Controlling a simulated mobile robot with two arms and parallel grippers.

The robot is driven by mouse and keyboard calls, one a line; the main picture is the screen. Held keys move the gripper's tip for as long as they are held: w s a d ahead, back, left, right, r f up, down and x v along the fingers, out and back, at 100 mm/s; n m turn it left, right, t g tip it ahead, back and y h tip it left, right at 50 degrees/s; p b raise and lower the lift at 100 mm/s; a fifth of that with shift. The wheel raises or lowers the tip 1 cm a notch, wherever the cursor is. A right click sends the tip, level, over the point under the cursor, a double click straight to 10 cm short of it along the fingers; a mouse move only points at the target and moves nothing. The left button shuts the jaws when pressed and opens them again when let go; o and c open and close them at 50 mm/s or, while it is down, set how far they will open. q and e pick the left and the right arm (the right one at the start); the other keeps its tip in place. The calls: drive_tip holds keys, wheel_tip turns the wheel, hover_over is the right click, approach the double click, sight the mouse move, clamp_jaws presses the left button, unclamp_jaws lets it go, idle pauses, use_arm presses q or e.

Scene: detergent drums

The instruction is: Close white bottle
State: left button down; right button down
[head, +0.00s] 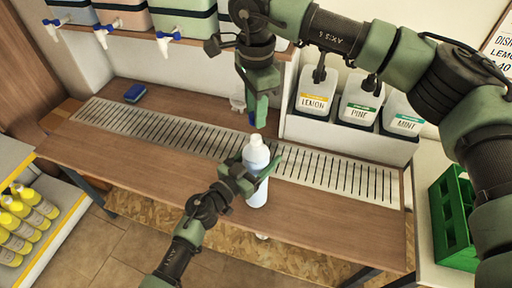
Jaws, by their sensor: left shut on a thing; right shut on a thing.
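The white bottle (257,190) stands upright near the front edge of the wooden counter, its rounded white top facing up.
A slotted metal grate (180,132) runs along the wooden counter (130,158). A blue sponge (135,93) lies at the back left. Labelled jugs (315,92) stand in a white holder at the right. Drums with blue-handled taps sit on the shelf above. A green crate (452,220) is far right.

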drive_tip(key=shift+f, duration=1.85)
drive_tip(key=shift+f, duration=0.1)
drive_tip(key=shift+f, duration=0.8)
drive_tip(key=shift+f, duration=0.6)
